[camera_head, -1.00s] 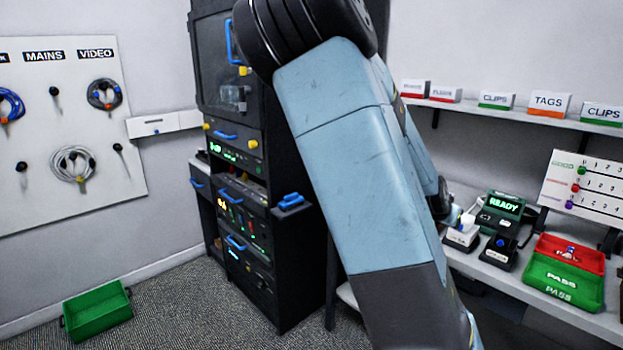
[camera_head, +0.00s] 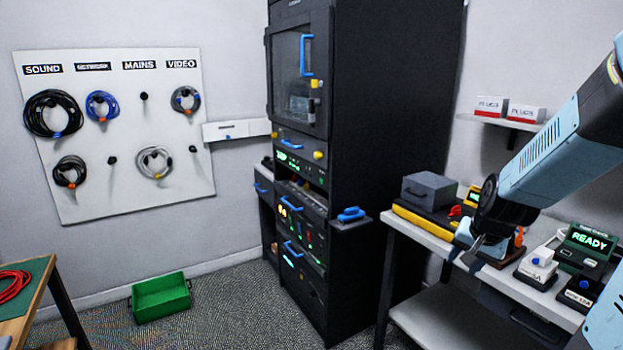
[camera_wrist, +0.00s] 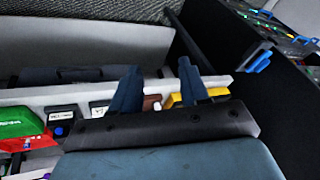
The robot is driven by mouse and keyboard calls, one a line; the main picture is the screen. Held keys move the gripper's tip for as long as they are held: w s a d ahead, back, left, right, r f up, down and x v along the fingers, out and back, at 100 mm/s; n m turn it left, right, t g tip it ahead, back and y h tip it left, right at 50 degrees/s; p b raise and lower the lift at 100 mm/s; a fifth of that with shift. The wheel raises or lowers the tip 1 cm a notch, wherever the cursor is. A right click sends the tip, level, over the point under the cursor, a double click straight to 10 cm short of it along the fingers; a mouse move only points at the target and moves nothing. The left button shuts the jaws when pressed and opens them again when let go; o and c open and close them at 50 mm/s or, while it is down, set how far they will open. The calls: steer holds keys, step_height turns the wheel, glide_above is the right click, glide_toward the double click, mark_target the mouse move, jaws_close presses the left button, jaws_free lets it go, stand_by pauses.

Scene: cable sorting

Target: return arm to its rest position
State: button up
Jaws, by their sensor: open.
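My arm reaches in from the right edge of the head view and bends down over the front of the workbench. My gripper (camera_head: 474,256) points downward near the bench's front edge. In the wrist view both fingers of my gripper (camera_wrist: 158,78) stand apart with nothing between them, so it is open and empty. The bench edge and the space below show beyond the fingertips. From the head view I cannot tell the exact gap between the gripper and the bench.
The bench (camera_head: 415,232) holds a grey box (camera_head: 430,190), a yellow-edged case (camera_head: 425,218) and a READY tester (camera_head: 588,240). A tall black rack (camera_head: 390,130) stands left of it. A green bin (camera_head: 161,297) sits on the floor. Cables hang on a white board (camera_head: 115,180).

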steer(key=s+a+r+n, duration=0.7)
steer(key=s+a+r, duration=0.4)
steer(key=s+r, duration=0.4)
steer(key=shift+s+r+t, duration=0.25)
steer(key=shift+s+t, duration=0.15)
